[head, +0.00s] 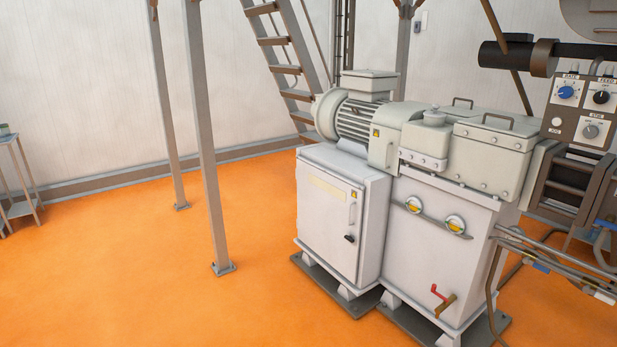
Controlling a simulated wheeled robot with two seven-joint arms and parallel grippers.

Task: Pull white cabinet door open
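The white cabinet (371,205) stands on the orange floor right of the middle, under a grey motor. Its white door (325,210) faces the front left and looks shut. A light vertical handle (352,207) and a small black latch (349,238) sit near the door's right edge. A pale label strip and a small yellow sticker are near the door's top. Neither of my grippers shows in the head view.
A white machine housing (430,255) with two gauges and a red valve handle (440,293) adjoins the cabinet on the right. Grey posts (207,150) rise left of it. A control panel (582,110) is at far right. Open orange floor (120,270) lies to the left.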

